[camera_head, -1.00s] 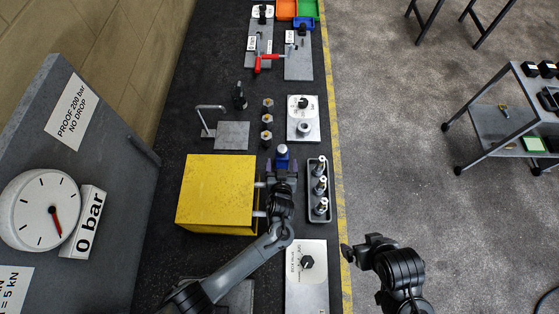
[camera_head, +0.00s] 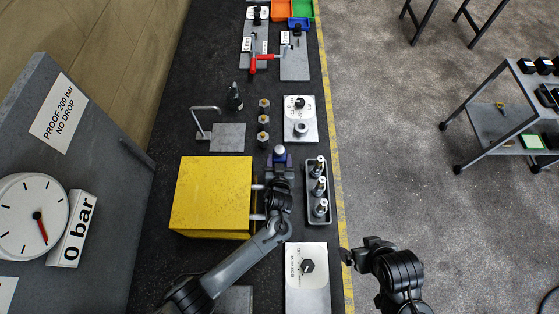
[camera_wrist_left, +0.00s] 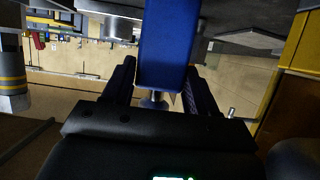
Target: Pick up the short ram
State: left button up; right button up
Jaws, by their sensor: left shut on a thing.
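My left gripper (camera_head: 279,162) is shut on a blue piece with a silvery end, which looks like the short ram (camera_head: 279,151). It is between the yellow block and the small tray. In the left wrist view, the blue body of the ram (camera_wrist_left: 168,45) stands between the two dark fingers, with a silvery rod end below it. Whether the ram is clear of the bench cannot be told. My right gripper (camera_head: 346,254) is off to the right, over the floor beyond the bench edge; its jaw opening is unclear.
The yellow block (camera_head: 210,195) stands left of my left gripper. A grey tray (camera_head: 319,218) with silvery fittings is close on the right. A plate with a knob (camera_head: 307,285) lies nearer, and another plate (camera_head: 299,128) farther. Several small posts (camera_head: 263,120) stand beyond the gripper.

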pick_arm(q)
grip_shut()
jog(key=shift+r, duration=0.15)
jog(key=shift+r, duration=0.1)
notch_tip(320, 180, up, 8)
jog(key=p, duration=0.7)
jog(key=shift+r+p, duration=0.25)
jog(key=shift+p, duration=0.15)
jog(key=shift+r+p, duration=0.6)
jog(key=shift+r, duration=0.05)
